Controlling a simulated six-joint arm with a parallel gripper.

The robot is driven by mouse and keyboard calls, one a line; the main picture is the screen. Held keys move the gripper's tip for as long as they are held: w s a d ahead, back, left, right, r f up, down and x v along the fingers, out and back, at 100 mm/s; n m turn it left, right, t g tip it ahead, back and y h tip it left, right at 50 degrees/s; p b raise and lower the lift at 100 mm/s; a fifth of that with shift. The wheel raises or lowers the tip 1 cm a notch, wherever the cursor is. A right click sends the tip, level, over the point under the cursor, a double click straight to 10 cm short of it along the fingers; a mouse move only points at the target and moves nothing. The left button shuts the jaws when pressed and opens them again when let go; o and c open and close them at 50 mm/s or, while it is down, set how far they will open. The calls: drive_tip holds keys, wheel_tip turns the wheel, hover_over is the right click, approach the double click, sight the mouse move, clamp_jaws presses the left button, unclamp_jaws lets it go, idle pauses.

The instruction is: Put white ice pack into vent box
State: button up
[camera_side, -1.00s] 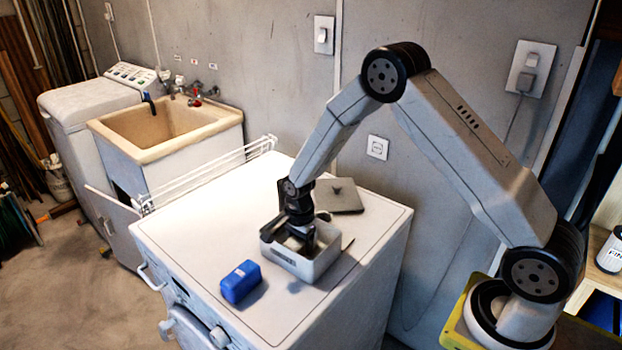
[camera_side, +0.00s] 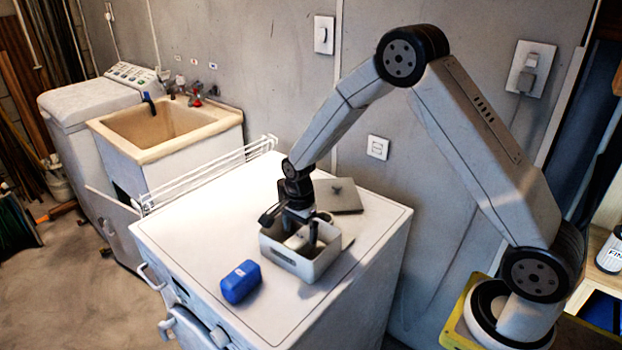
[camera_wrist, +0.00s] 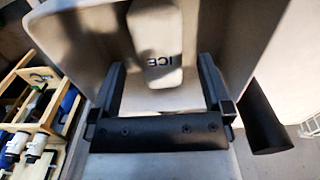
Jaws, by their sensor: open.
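The vent box (camera_side: 293,264) is a white open-topped box on the white machine's top. The white ice pack (camera_side: 298,240) is inside it, partly hidden by my gripper. In the wrist view the ice pack (camera_wrist: 158,60) shows the letters "ICE" and lies against the inside of the box (camera_wrist: 230,40). My gripper (camera_side: 298,228) is open above the box, with its fingers spread. In the wrist view the fingers (camera_wrist: 165,92) stand apart on either side of the ice pack, with gaps between.
A blue block (camera_side: 241,282) lies on the machine top (camera_side: 190,240) in front of the box. A utility sink (camera_side: 165,130) stands further left. The machine top's left part is clear.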

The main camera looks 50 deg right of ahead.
sight(303, 239)
wheel_tip(303, 239, up, 8)
idle(0.4)
drive_tip(key=shift+f, duration=0.1)
idle(0.5)
drive_tip(key=s+a+r+n+t, duration=0.2)
drive_tip(key=s+a+n, duration=0.1)
drive_tip(key=s+n, duration=1.4)
drive_tip(key=shift+s+a+n+t, duration=0.2)
drive_tip(key=shift+s+n+t, duration=0.1)
